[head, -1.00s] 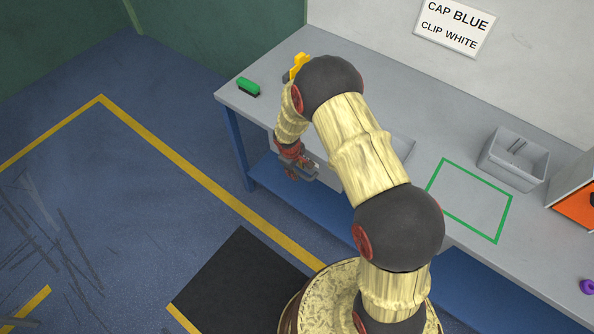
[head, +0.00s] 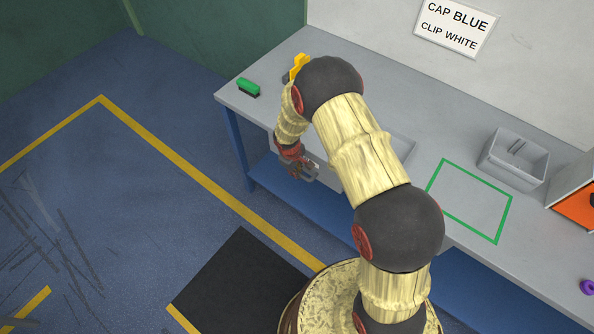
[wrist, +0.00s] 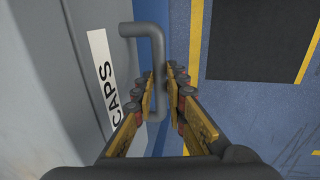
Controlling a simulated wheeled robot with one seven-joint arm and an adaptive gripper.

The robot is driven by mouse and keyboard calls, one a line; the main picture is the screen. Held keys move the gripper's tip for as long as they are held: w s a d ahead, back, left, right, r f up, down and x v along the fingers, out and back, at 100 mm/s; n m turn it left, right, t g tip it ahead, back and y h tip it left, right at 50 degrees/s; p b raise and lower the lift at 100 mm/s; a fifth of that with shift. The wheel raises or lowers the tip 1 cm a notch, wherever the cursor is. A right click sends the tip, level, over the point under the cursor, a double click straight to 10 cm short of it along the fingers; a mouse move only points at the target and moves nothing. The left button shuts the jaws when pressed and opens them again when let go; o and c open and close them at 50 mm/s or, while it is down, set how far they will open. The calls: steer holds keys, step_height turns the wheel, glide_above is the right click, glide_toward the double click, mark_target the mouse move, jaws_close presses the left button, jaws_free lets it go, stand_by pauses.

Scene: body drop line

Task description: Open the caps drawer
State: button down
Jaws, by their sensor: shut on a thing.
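In the wrist view the caps drawer front (wrist: 75,70) is a grey panel on the left, with a white label reading CAPS (wrist: 108,82). A grey bar handle (wrist: 157,48) stands out from it. My gripper (wrist: 162,76) is shut on this handle, with one finger on each side of the bar. In the head view my gripper (head: 308,170) is low at the bench's front edge. My arm hides much of the drawer there, and I cannot tell how far out it is.
The grey bench (head: 450,150) carries a green brush (head: 248,87), a yellow object (head: 299,65), a green-outlined square and a grey bin (head: 514,160). An orange-fronted box (head: 577,205) and a purple ring (head: 587,287) are at right. Blue floor left of the bench is clear.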

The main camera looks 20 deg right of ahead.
stand_by(0.5)
steer(key=s+a+b, duration=0.3)
steer(key=s+a, duration=0.4)
steer(key=a, duration=0.3)
steer(key=s+a+b, duration=0.3)
steer(key=s+a, duration=0.4)
steer(key=a, duration=0.3)
steer(key=shift+s+a, duration=0.15)
steer(key=shift+s, duration=0.25)
steer(key=c, duration=1.8)
jaws_free()
step_height(320, 180, up, 12)
steer(key=s+a, duration=0.1)
steer(key=a, duration=0.1)
steer(key=shift+s, duration=0.15)
steer(key=shift+f, duration=0.1)
